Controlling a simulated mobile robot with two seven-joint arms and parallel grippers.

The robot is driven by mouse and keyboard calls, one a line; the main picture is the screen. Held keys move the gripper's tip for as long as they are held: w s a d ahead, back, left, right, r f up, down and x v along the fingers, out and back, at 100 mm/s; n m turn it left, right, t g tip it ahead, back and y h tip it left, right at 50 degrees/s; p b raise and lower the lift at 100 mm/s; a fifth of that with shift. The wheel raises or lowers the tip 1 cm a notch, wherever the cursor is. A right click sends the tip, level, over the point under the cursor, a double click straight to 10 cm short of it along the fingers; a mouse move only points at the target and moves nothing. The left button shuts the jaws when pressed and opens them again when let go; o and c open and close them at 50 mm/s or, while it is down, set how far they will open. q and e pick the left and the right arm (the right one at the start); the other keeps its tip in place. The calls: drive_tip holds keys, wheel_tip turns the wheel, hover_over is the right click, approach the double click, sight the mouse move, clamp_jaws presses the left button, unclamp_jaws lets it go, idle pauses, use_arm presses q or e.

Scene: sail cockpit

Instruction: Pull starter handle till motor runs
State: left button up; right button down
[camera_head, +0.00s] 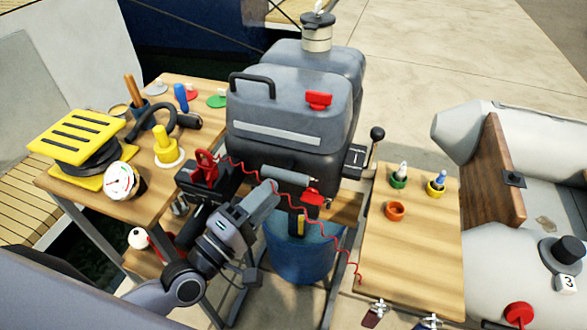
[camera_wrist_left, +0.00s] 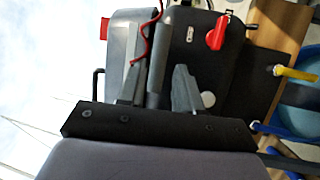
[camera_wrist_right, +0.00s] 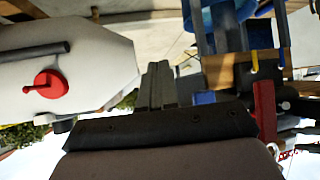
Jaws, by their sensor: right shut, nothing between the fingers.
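The grey outboard motor (camera_head: 290,115) stands at the middle of the head view, with a black carry handle on top. A grey cylindrical starter handle (camera_head: 287,177) sits on its front face. My left gripper (camera_head: 268,192) is at this handle. In the left wrist view the handle (camera_wrist_left: 158,75) lies between the open fingers, close to the left finger and apart from the right one. My right gripper (camera_wrist_right: 157,75) is shut and empty in the right wrist view; it is outside the head view.
A red coiled cord (camera_head: 270,190) crosses in front of the motor by my left gripper. A blue bucket (camera_head: 300,260) stands below. A cluttered wooden table (camera_head: 75,192) is at left, a wooden board (camera_head: 410,255) at right. A grey inflatable boat (camera_head: 485,125) lies far right.

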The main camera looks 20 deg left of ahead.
sight(288, 176)
use_arm(q)
drive_tip(key=shift+p+x, duration=0.35)
drive_tip(key=shift+x, duration=2.75)
clamp_jaws()
